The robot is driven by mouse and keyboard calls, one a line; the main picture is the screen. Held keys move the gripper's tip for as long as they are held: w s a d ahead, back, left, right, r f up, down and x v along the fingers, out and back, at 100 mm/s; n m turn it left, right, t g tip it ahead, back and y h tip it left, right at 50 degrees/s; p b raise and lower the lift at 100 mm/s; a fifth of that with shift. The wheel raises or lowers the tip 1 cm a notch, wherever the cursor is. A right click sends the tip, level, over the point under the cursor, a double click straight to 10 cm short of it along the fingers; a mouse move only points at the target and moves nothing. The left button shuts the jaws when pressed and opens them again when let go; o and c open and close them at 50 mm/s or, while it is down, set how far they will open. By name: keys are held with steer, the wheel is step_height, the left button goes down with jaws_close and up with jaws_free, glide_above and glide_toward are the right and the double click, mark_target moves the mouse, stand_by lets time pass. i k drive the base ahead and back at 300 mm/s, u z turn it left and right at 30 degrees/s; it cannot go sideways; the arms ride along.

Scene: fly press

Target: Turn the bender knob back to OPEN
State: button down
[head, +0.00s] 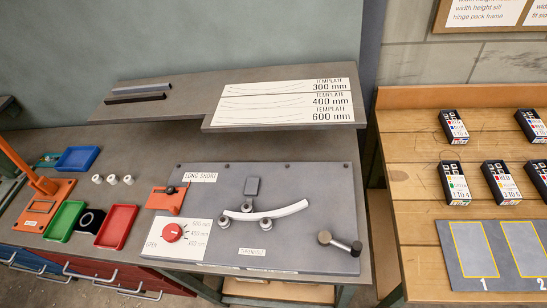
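The red bender knob (172,232) sits on a white dial plate (160,248) at the left front of the grey bender plate (300,185). OPEN is printed at the lower left of the dial, and several mm settings are printed to the right of the knob. A small pale mark shows on the knob's right side, but it is too small to read its setting surely. My gripper is not in view.
A lever with a dark cylindrical end (341,244) stands at the bender's right front. An orange block (166,198) stands behind the dial. Red (116,227) and green (65,221) trays lie left. A template shelf (180,102) overhangs the back. A wooden table (420,190) with dark boxes stands right.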

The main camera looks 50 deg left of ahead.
mark_target(172, 231)
steer(key=z, duration=0.05)
steer(key=k, duration=1.7)
steer(key=u, duration=0.8)
steer(key=i, duration=0.5)
steer(key=z, duration=0.1)
